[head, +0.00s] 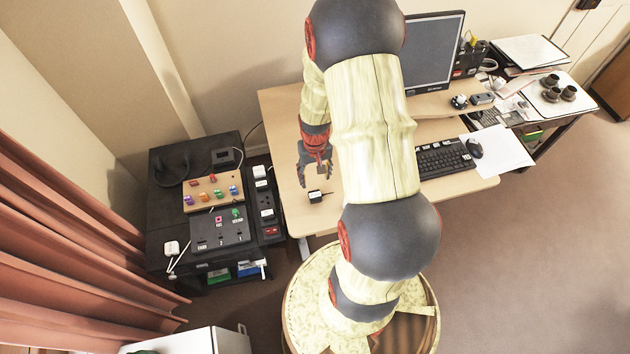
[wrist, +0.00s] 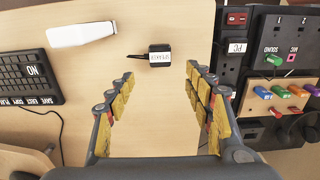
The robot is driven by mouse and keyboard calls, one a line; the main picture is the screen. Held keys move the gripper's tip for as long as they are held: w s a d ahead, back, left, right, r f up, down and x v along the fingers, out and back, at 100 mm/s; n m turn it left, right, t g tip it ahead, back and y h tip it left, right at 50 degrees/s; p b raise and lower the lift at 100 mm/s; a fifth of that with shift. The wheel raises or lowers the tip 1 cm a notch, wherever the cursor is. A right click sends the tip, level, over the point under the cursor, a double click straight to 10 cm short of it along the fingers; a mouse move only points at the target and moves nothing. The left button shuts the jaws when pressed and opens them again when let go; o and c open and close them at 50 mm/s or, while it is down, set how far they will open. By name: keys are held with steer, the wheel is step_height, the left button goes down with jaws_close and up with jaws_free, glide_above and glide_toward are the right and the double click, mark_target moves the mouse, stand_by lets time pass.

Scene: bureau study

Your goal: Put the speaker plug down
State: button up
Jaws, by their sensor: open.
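The speaker plug (head: 315,196) is a small black block with a white label and a short dark lead. It lies on the light wooden desk (head: 286,118) near its left edge. In the wrist view the plug (wrist: 160,56) shows its label, which appears to read "SPEAKER", beyond the fingertips. My gripper (head: 318,173) is above the desk, just behind the plug in the head view. In the wrist view my gripper (wrist: 152,85) has its yellow-padded fingers wide apart with nothing between them. The plug is apart from both fingers.
A black power strip (head: 267,205) runs beside the desk's left edge. A black cabinet (head: 165,215) holds a board of coloured plugs (head: 213,192) and a socket panel (head: 220,230). The keyboard (head: 443,158) and monitor (head: 432,55) are to the right.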

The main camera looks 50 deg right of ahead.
steer(key=w+a+r+n+t, duration=0.15)
steer(key=a+r, duration=0.35)
steer(key=r, duration=0.5)
steer(key=w+a+r+n+t, duration=0.15)
steer(key=a+r, duration=0.35)
steer(key=r, duration=0.5)
steer(key=s+a+r+n+t, duration=0.1)
steer(key=s+a+r, duration=0.4)
steer(key=r, duration=0.3)
steer(key=s+a+r+n+t, duration=0.1)
steer(key=s+a+r+n, duration=0.1)
steer(key=s+a+r, duration=0.3)
step_height(320, 180, up, 4)
steer(key=a, duration=0.3)
steer(key=shift+s+f+t, duration=0.25)
steer(key=shift+t, duration=0.05)
step_height(320, 180, down, 5)
steer(key=b, duration=0.4)
steer(key=shift+r+b, duration=0.15)
steer(key=shift+b, duration=0.2)
